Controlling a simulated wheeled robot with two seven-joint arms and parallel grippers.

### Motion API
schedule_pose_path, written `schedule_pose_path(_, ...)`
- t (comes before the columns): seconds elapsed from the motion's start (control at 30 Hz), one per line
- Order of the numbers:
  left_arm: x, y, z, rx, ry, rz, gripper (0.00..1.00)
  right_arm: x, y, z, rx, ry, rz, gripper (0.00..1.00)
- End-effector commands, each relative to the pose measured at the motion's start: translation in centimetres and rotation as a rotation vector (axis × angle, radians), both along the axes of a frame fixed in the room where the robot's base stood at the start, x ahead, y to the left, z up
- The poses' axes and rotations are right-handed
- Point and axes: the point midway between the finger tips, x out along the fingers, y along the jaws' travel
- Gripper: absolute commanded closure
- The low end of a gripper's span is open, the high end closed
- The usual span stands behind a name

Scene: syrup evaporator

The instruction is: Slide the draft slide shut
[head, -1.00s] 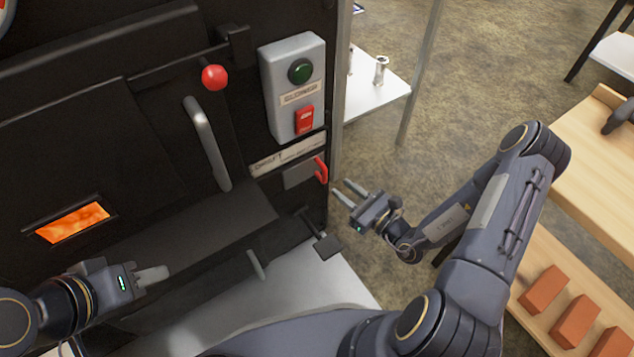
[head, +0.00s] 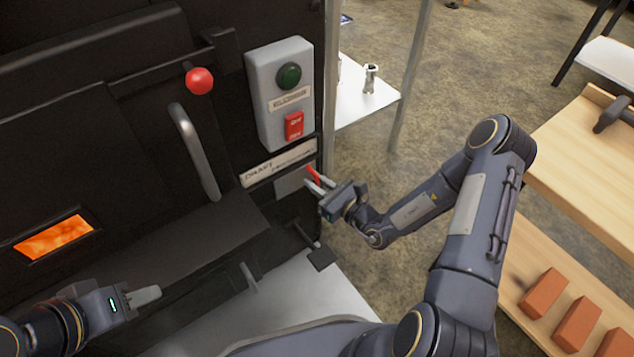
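The draft slide is a grey plate (head: 290,183) on the black front of the evaporator, under a label reading DRAFT (head: 278,163). Its red handle (head: 313,174) stands at the plate's right end. My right gripper (head: 310,181) is at this handle, coming from the right. Its fingers look apart, with the handle at or between their tips; contact cannot be made out. The fingers hide the handle's lower part. My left gripper (head: 147,295) is at lower left, away from the slide; its finger gap cannot be made out.
A control box (head: 280,92) with a green button and red switch is above the slide. A red-knobbed lever (head: 199,81) and grey door handle (head: 195,150) are to its left. A small black pedal-like piece (head: 320,258) juts out below. Bricks (head: 544,293) lie on a shelf at right.

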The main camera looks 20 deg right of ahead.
Motion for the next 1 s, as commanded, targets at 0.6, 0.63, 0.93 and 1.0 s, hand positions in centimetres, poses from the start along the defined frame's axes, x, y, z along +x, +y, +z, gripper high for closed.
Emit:
schedule_pose_path(0.6, 0.0, 0.0, 1.2, 0.000, 0.000, 0.000, 0.64, 0.6, -1.9, 0.2, -0.002, 0.001, -0.003, 1.00)
schedule_pose_path(0.63, 0.0, 0.0, 1.2, 0.000, 0.000, 0.000, 0.64, 0.7, -2.0, 0.1, -0.002, 0.001, -0.003, 1.00)
schedule_pose_path(0.93, 0.0, 0.0, 1.0, 0.000, 0.000, 0.000, 0.64, 0.7, -2.1, -0.1, -0.002, 0.000, -0.006, 0.77)
schedule_pose_path(1.0, 0.0, 0.0, 1.0, 0.000, 0.000, 0.000, 0.64, 0.7, -2.1, -0.1, -0.001, 0.000, -0.005, 0.71)
